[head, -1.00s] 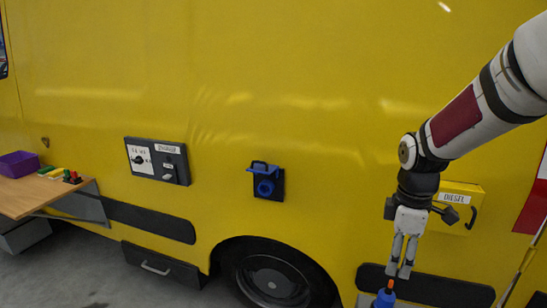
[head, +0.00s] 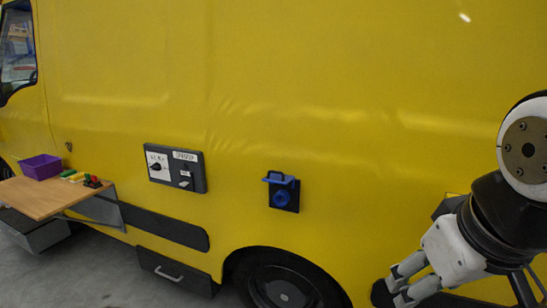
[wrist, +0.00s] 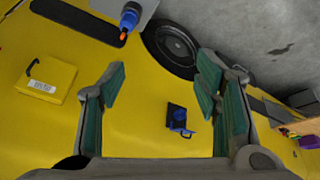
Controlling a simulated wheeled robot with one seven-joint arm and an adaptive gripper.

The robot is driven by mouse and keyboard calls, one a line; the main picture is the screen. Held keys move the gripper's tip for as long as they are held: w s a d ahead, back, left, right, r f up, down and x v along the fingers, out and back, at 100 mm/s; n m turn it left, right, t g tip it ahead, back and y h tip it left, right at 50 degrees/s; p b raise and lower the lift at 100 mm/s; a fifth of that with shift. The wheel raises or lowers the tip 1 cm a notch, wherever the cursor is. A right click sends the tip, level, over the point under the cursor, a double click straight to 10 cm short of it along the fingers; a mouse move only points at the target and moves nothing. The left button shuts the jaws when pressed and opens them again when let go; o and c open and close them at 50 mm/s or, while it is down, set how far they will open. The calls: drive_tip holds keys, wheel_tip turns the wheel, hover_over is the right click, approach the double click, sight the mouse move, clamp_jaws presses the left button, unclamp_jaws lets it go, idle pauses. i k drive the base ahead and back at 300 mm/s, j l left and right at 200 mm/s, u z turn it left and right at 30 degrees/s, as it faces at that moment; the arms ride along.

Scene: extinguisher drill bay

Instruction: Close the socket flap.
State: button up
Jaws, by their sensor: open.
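The blue socket (head: 284,196) sits on a dark plate on the yellow vehicle side, above the wheel. Its blue flap (head: 278,178) is hinged at the top and stands open, sticking outward. In the wrist view the socket (wrist: 177,114) appears upside down, with the flap (wrist: 185,132) at its lower edge. My gripper (head: 398,291) is at the lower right of the head view, apart from the socket and flap. In the wrist view my gripper (wrist: 163,80) has its fingers spread wide, with nothing between them; the socket lies some way beyond them.
A dark switch panel (head: 175,168) is left of the socket. A wooden shelf (head: 50,198) with a purple bin (head: 42,167) folds out at far left. The wrist view shows a yellow box (wrist: 46,78) with a handle, a blue orange-tipped object (wrist: 130,15) and the wheel (wrist: 172,45).

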sight(276, 177)
drive_tip(key=i+j, duration=0.1)
drive_tip(key=j, duration=0.3)
drive_tip(key=i+j, duration=0.15)
drive_tip(key=j, duration=0.25)
drive_tip(key=i+j+z, duration=0.1)
drive_tip(key=j, duration=0.3)
drive_tip(key=i+j, duration=0.1)
drive_tip(key=j, duration=0.3)
drive_tip(key=i+j+u, duration=0.2)
drive_tip(key=i, duration=0.35)
drive_tip(key=i+j+u, duration=0.2)
drive_tip(key=i, duration=0.35)
